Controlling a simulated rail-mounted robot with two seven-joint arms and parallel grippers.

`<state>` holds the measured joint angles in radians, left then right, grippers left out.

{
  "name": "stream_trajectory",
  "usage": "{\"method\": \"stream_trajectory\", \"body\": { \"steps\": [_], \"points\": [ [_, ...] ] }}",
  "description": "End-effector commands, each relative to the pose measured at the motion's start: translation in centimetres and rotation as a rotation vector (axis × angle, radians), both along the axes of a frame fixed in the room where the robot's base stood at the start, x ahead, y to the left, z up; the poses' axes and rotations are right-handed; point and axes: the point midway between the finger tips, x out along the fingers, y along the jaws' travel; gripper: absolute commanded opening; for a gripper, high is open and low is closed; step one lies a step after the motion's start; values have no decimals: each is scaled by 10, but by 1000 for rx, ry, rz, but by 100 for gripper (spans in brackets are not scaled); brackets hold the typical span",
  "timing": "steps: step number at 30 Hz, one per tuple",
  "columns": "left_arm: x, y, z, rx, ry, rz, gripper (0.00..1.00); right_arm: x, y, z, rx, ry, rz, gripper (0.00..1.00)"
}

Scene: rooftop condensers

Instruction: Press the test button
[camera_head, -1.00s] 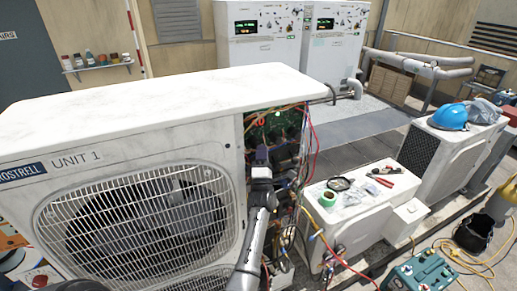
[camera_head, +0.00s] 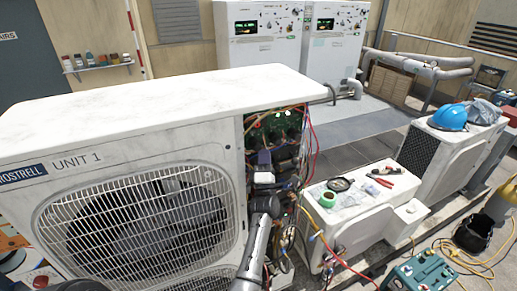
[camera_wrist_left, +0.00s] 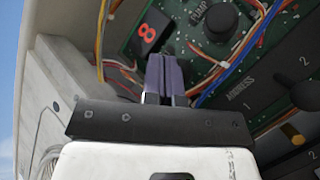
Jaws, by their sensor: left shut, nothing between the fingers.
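The green control board (camera_head: 283,122) is in the open wiring bay at the right end of the unit marked UNIT 1 (camera_head: 150,150). It is close up in the left wrist view (camera_wrist_left: 185,62), with a red digit display (camera_wrist_left: 150,30) and a black round knob (camera_wrist_left: 222,20). My left gripper (camera_head: 263,156) is in the bay in front of the board. Its fingers (camera_wrist_left: 163,62) are shut and empty, with their tips over the board below the display. I cannot tell whether they touch it. I cannot make out the test button; the fingers hide part of the board. My right gripper is not in view.
Loose coloured wires (camera_head: 309,150) hang at the bay's right side and cross the board. A black panel (camera_wrist_left: 262,88) marked ADDRESS lies right of the fingers. A pale metal wall (camera_wrist_left: 60,85) stands close on the left. A low white unit with tools (camera_head: 350,205) stands to the right.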

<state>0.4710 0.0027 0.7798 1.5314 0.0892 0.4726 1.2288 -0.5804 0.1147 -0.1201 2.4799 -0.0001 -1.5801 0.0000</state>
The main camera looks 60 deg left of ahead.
Motion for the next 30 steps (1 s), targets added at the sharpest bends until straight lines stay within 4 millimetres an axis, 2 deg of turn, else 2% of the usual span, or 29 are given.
{"method": "stream_trajectory", "body": {
  "steps": [9,15,30],
  "points": [
    [-3,-31,1,-1,1,0,0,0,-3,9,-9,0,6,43],
    [-4,-44,0,-1,0,-1,0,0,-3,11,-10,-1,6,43],
    [-5,-47,0,0,0,0,0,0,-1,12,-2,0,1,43]
  ]
}}
